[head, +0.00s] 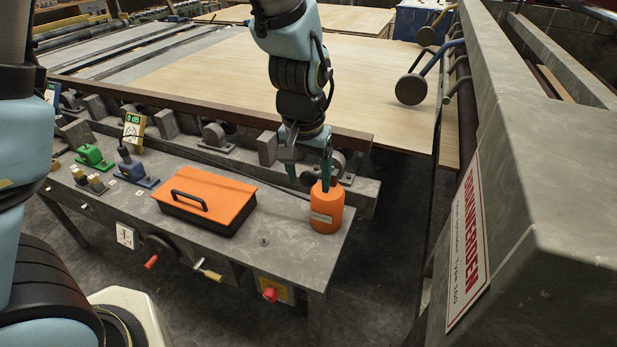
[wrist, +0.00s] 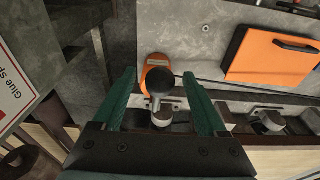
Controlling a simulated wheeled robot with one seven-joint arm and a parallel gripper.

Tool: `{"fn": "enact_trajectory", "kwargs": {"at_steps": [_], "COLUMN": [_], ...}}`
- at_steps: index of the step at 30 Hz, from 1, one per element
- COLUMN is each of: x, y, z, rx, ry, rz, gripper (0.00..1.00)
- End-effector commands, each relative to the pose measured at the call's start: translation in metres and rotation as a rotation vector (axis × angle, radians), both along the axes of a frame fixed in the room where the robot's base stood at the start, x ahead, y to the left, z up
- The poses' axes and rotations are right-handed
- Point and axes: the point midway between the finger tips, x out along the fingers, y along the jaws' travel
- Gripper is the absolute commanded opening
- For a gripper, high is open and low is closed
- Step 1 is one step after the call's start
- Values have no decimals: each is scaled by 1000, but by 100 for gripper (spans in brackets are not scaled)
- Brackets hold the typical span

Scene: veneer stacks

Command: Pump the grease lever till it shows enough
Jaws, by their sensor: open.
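An orange pump body (head: 326,212) with a pale label stands at the right end of the grey bench; part of it shows in the wrist view (wrist: 153,64). A lever with a round black knob (wrist: 159,80) rises beside it. My gripper (head: 309,177) is open above the pump body, with green fingers pointing down. In the wrist view its fingers (wrist: 158,77) stand on either side of the knob, with a gap on each side. A yellow-framed meter (head: 134,130) with a green display that seems to read 0 dB stands at the back left of the bench.
An orange-lidded box (head: 205,197) lies left of the pump. Green (head: 94,157) and blue (head: 133,172) devices stand further left. A red knob (head: 270,294) and crank handles are on the bench front. A large grey machine frame (head: 540,170) fills the right.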

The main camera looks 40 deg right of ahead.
Motion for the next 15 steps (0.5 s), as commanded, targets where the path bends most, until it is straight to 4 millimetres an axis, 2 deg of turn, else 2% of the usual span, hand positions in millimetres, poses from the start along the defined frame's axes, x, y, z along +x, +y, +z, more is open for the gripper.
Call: {"fn": "enact_trajectory", "kwargs": {"at_steps": [5,15], "x": [0,-3], "y": [1,5], "z": [9,42], "rx": [0,0], "ry": [0,0], "rz": [0,1], "gripper": [75,75]}}
